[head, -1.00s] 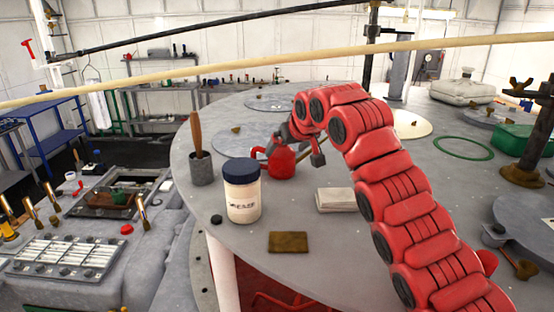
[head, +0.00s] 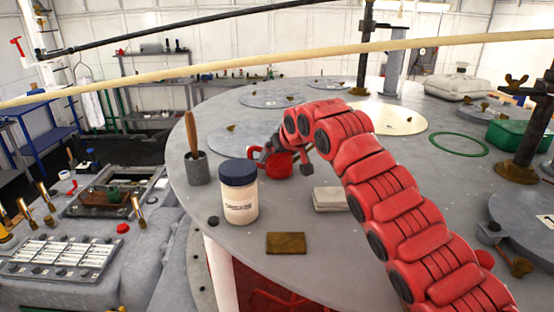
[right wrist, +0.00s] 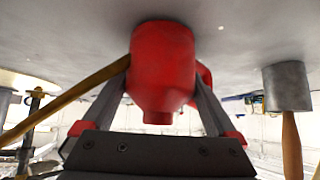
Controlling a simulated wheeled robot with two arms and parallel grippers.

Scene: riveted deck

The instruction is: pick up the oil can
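The red oil can (head: 278,164) stands on the round grey tabletop, with its handle on the left side in the head view. In the right wrist view the oil can (right wrist: 162,65) appears upside down between my right gripper's fingers, its narrow neck pointing down. My right gripper (head: 285,158) reaches in from the right at the end of the red arm, its fingers on either side of the can. A small gap shows beside the can in the head view. The fingertips are partly hidden, so contact is unclear. My left gripper is not in view.
A dark-lidded jar (head: 238,192), a grey cup with a wooden handle (head: 196,168), a folded cloth (head: 330,199) and a brown pad (head: 286,243) lie around the can. A green ring (head: 458,144) is farther right. A pale pole (head: 230,70) crosses above the table.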

